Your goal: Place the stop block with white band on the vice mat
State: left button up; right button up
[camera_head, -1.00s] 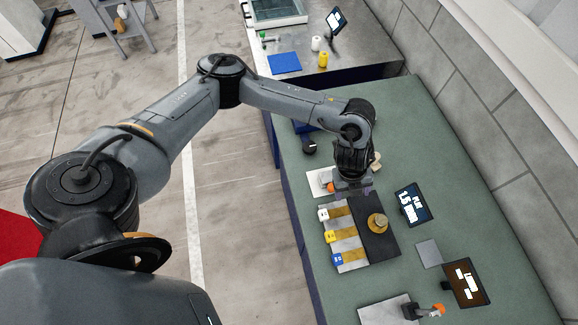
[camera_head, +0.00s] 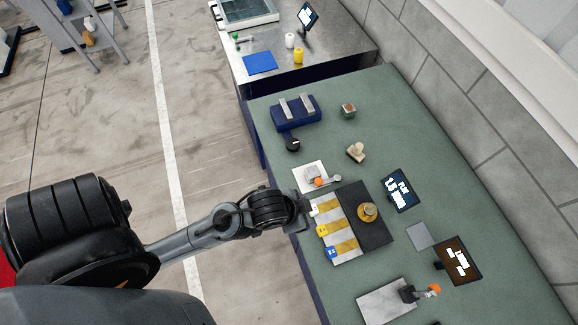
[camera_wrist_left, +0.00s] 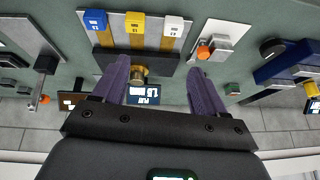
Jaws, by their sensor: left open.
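A block with a white face (camera_head: 313,209) sits at the near-left end of the top striped lane. It also shows in the left wrist view (camera_wrist_left: 173,26), beside yellow and blue ones; I cannot tell if it is the stop block. A small grey device with an orange knob stands on a white mat (camera_head: 302,186) just above the lanes; I cannot tell if this is the vice mat. My left gripper (camera_wrist_left: 160,70) is open and empty, its fingers wide apart. In the head view it is beside the lanes' left edge, partly hidden by its wrist. My right gripper is out of view.
A dark plate with a brass piece (camera_head: 368,210) adjoins the lanes. A blue fixture (camera_head: 297,112), a beige piece (camera_head: 356,152) and a small block (camera_head: 348,110) stand farther back. Screens (camera_head: 399,190) stand at right. The green bench (camera_head: 400,120) is clear at back right.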

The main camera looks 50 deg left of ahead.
pick_arm(q)
jog(key=s+a+f+n+g, duration=0.1)
jog(key=s+a+n, duration=0.1)
jog(key=s+a, duration=0.2)
jog(key=shift+s+a+f+g+y, duration=0.35)
jog(key=shift+s+g+y, duration=0.05)
jog(key=shift+s, duration=0.35)
jog(key=shift+r, duration=0.15)
notch_tip(320, 180, up, 14)
jog(key=p, duration=1.4)
